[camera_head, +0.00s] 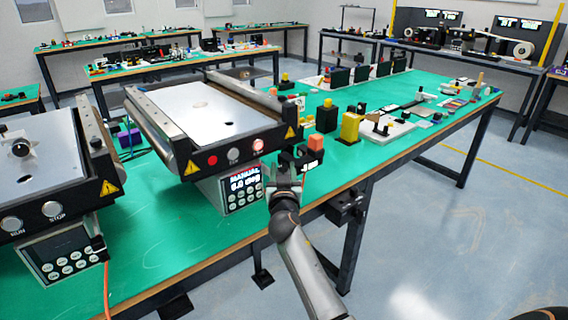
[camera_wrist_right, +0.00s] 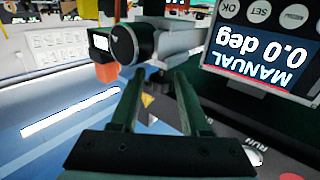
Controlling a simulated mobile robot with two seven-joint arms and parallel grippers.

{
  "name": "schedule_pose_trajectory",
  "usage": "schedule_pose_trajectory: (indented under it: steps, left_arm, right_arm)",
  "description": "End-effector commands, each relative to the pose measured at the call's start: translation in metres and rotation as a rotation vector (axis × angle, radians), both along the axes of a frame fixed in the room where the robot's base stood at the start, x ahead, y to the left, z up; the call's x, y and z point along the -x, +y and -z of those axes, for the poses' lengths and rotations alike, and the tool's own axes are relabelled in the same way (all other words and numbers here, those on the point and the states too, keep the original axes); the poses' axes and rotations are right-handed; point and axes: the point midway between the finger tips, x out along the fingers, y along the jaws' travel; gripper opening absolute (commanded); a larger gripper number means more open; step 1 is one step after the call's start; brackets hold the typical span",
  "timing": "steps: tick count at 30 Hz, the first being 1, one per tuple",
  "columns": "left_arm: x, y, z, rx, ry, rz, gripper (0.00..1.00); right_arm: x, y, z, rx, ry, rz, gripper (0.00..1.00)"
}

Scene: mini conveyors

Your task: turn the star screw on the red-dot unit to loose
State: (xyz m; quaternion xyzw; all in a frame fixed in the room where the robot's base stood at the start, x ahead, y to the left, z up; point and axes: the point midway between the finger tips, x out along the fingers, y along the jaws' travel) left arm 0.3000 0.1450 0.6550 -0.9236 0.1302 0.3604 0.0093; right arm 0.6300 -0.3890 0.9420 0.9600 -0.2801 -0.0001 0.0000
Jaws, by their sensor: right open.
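The middle conveyor unit (camera_head: 215,115) has a red round spot (camera_head: 213,160) on its front rail and a control panel (camera_head: 243,187) reading MANUAL and 0.0 deg. The panel also shows, upside down, in the right wrist view (camera_wrist_right: 262,45). A dark round knob (camera_wrist_right: 130,43), likely the star screw, sits on a grey block left of that panel. My right gripper (camera_wrist_right: 158,76) is open and empty, its fingertips just below the knob in that picture; contact cannot be told. In the head view my right gripper (camera_head: 285,175) is beside the panel. My left gripper is not in view.
A second conveyor unit (camera_head: 45,170) with a black knob (camera_head: 21,147) on top stands at left. Yellow and black blocks (camera_head: 349,127) stand on the green table (camera_head: 160,215) right of the middle unit. An orange block (camera_head: 315,143) is close to my right gripper. Floor at right is clear.

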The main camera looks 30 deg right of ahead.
Motion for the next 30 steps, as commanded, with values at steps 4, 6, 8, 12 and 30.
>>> schedule_pose_trajectory:
  steps: [4,6,8,12,30]
  left_arm:
    - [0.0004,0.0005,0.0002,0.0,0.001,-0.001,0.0]
    - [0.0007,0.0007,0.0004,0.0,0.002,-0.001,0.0]
    - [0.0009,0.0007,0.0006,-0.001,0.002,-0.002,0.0]
    - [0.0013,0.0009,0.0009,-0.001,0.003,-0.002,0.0]
    - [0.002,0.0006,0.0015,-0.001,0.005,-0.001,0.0]
  right_arm:
    - [0.0003,0.0019,0.0001,-0.001,0.0,0.0,0.46]
    - [0.0004,0.0022,0.0002,-0.001,0.0,0.001,0.46]
    - [0.0005,0.0024,0.0002,-0.001,-0.001,0.001,0.46]
    - [0.0004,0.0025,0.0003,-0.001,-0.001,0.001,0.46]
    - [0.0004,0.0022,0.0003,0.0,0.0,0.001,0.0]
